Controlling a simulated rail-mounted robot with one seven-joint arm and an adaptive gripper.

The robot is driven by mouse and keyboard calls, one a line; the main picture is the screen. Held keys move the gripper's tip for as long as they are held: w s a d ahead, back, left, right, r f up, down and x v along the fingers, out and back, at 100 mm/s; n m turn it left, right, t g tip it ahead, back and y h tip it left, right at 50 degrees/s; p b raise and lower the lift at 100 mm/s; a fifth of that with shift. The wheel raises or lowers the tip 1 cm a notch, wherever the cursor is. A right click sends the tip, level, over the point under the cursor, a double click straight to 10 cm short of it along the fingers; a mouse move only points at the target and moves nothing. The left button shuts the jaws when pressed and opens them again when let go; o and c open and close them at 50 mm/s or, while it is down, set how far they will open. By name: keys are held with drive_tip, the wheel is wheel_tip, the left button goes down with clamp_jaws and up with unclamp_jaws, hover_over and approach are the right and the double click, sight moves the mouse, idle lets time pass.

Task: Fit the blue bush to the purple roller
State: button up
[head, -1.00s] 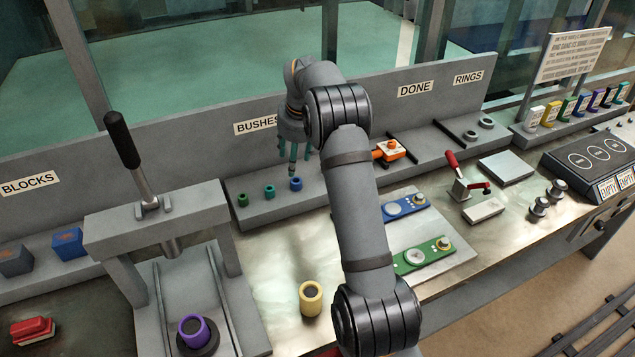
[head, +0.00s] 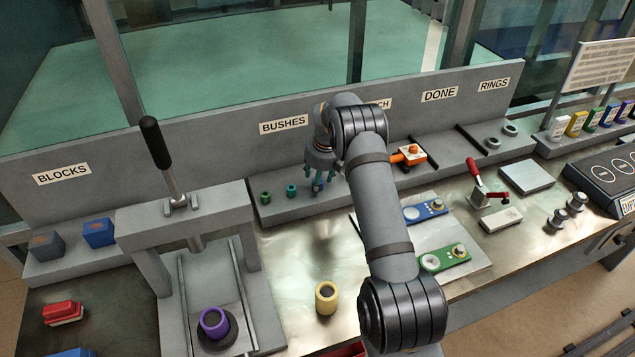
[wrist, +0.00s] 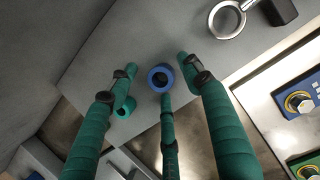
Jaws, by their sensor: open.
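The purple roller (head: 214,323) stands upright on a dark round seat under the lever press at front left. The blue bush (wrist: 161,77) stands on the bushes shelf, a short ring with a dark bore in the wrist view. My gripper (head: 318,184) is open, its green fingers pointing down around the blue bush. In the wrist view the fingers spread to either side and in front of it, and I cannot tell whether any touches it. In the head view the fingers largely hide the blue bush. A teal bush (head: 291,190) stands close to its left.
A green bush (head: 266,195) stands further left on the shelf. The press (head: 180,222) frame and lever rise above the purple roller. A yellow roller (head: 326,297) stands on the bench right of the press. An orange object (head: 410,154) lies on the shelf right of my gripper.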

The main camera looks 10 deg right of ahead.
drive_tip(key=shift+c, duration=0.2)
drive_tip(key=c, duration=1)
drive_tip(key=shift+o, duration=0.2)
drive_tip(key=shift+r, duration=0.1)
